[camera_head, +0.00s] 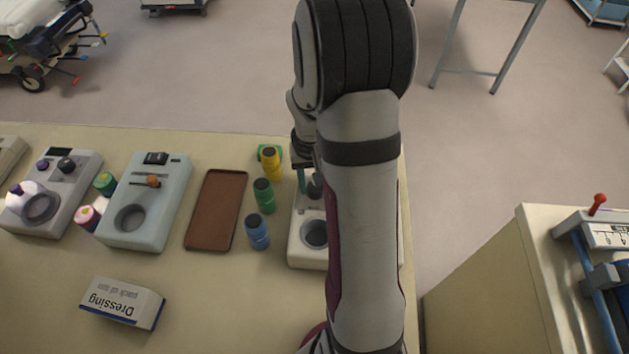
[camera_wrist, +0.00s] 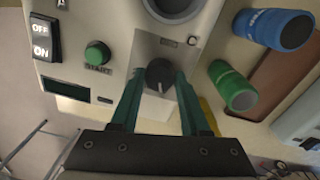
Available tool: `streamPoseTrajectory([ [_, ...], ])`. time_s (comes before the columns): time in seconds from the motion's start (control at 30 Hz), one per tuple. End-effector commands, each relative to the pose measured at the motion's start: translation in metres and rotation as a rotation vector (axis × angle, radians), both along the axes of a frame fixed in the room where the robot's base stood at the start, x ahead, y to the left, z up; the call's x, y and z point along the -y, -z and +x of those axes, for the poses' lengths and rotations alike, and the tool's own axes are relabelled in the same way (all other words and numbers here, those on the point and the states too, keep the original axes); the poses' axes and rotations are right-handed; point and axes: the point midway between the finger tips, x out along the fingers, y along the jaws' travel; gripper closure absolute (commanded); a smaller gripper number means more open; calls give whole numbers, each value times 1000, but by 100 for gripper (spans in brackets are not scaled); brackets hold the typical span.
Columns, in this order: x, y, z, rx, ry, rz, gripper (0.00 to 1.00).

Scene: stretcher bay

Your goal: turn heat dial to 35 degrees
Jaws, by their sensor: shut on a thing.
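The heat dial (camera_wrist: 160,74) is a dark round knob with a pale pointer line, on the front panel of a cream device (camera_wrist: 100,20). In the wrist view my gripper (camera_wrist: 160,84) has its two green fingers on either side of the dial, shut on it. The dial's scale is too small or hidden to read. In the head view the cream device (camera_head: 305,254) stands at the table's right end, partly hidden by my arm. The dial (camera_head: 315,187) shows beside my gripper (camera_head: 305,180), which is mostly covered by my arm.
The device also carries a green START button (camera_wrist: 97,53) and an ON/OFF switch (camera_wrist: 42,40). Blue (camera_head: 257,232), green (camera_head: 264,196) and yellow (camera_head: 271,163) bottles stand close to its left. A brown tray (camera_head: 216,210) lies farther left. The table front is mostly clear near a dressing box (camera_head: 123,303).

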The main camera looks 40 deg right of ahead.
Motion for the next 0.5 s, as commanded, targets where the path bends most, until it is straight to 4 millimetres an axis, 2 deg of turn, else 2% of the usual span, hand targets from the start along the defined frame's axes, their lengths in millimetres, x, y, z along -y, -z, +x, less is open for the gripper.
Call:
streamPoseTrajectory([
  [0.3,1,-1,1,3,-1,-3,100],
  [0.33,1,-1,1,3,-1,-3,49],
  [0.47,1,-1,1,2,-1,-2,26],
  [0.5,1,-1,1,2,0,-2,24],
])
